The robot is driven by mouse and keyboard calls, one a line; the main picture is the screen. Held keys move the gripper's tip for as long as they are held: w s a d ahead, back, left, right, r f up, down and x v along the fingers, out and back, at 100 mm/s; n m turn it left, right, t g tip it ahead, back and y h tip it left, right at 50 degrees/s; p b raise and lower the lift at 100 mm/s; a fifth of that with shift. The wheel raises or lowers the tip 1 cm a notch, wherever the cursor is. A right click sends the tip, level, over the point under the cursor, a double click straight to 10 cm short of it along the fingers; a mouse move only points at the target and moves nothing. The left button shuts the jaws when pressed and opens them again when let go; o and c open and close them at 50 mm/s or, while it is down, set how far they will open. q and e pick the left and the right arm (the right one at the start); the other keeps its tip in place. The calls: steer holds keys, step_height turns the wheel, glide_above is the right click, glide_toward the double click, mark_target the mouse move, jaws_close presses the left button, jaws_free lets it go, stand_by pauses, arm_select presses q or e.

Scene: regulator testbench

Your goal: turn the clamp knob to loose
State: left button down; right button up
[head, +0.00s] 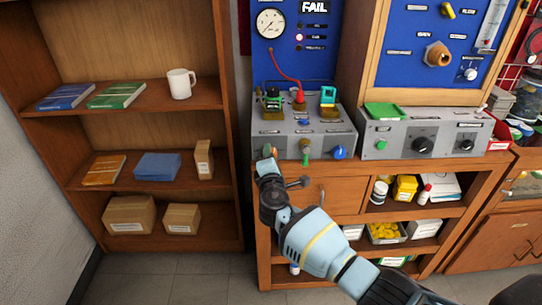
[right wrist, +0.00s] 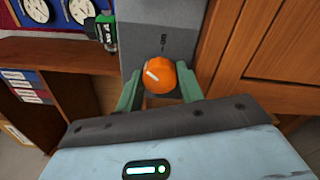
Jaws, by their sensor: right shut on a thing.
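An orange knob (head: 270,150) sits at the left end of the front face of the grey test bench box (head: 325,142). In the right wrist view the orange knob (right wrist: 161,75) carries a short white mark that points left and slightly up. Its label is too small to read. My right gripper (head: 266,160) is at the knob, and its green fingers (right wrist: 160,88) stand on both sides of it, shut on it. The knob is partly hidden by the gripper in the head view. My left gripper is not in view.
A brass-stemmed green handle (head: 306,149) and a blue knob (head: 340,152) are to the right on the same face. A second grey box (head: 400,147) with dials stands further right. A wooden shelf (head: 150,95) with books and a white mug (head: 181,83) is at left.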

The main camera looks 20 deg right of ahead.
arm_select(q)
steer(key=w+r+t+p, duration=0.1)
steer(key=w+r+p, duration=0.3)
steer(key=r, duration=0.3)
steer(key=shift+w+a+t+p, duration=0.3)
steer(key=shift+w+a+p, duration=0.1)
steer(key=shift+p, duration=0.4)
arm_select(e)
steer(key=n, duration=2.5)
steer(key=shift+r, duration=0.1)
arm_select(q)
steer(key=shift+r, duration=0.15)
arm_select(e)
steer(key=shift+n, duration=0.3)
steer(key=o, duration=0.7)
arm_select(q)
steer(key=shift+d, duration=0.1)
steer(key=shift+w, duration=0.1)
